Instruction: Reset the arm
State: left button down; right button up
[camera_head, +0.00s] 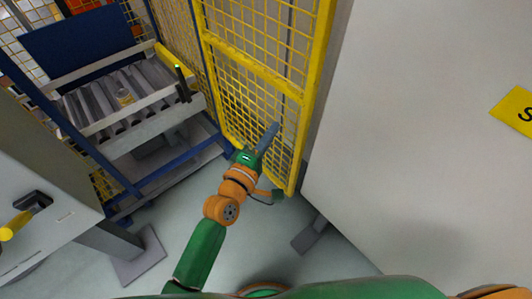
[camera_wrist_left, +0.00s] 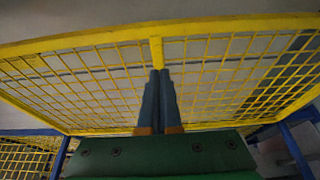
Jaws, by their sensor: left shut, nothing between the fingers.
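My left arm comes in from the bottom of the head view, green and orange. Its left gripper (camera_head: 268,138) is shut and empty, with its blue-grey fingers pointing up and right in front of the yellow mesh fence. In the left wrist view the two fingers of the left gripper (camera_wrist_left: 160,80) lie together with nothing between them. The yellow mesh fence (camera_wrist_left: 215,70) fills the view beyond them; I cannot tell whether the tips touch it. My right gripper is not in view.
A yellow mesh fence panel (camera_head: 265,73) stands close to my left gripper. A roller conveyor (camera_head: 150,135) on a blue frame is at the left. A grey cabinet with a yellow-handled switch (camera_head: 22,218) is at the lower left. A large pale panel (camera_head: 420,130) fills the right. Grey floor shows between.

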pick_arm(q)
jog(key=s, duration=0.6)
jog(key=s+a+f+m+g+y+p, duration=0.3)
jog(key=s+a+f+m+p, duration=0.15)
jog(key=f, duration=0.55)
jog(key=s+a+f+m+g+y+p, duration=0.25)
jog(key=s+a+f+g, duration=0.2)
jog(key=f, duration=0.55)
jog(key=s+a+f+m+g+y+p, duration=0.1)
jog(key=s+a+f+m+g, duration=0.1)
jog(key=s, duration=0.5)
jog(key=s+a+f+m+g+y+p, duration=0.1)
jog(key=s+a+f+m+g+p, duration=0.1)
jog(key=s+a+f, duration=0.2)
jog(key=s+a+f+m+g+y+p, duration=0.1)
jog(key=s+a+f+m+g+y, duration=0.1)
jog(key=s+a, duration=0.6)
jog(key=s+f+m, duration=0.1)
jog(key=s+f, duration=0.1)
jog(key=s, duration=0.1)
jog(key=shift+s+a+g+p, duration=0.15)
jog(key=shift+g+p, duration=0.15)
jog(key=shift+g, duration=0.05)
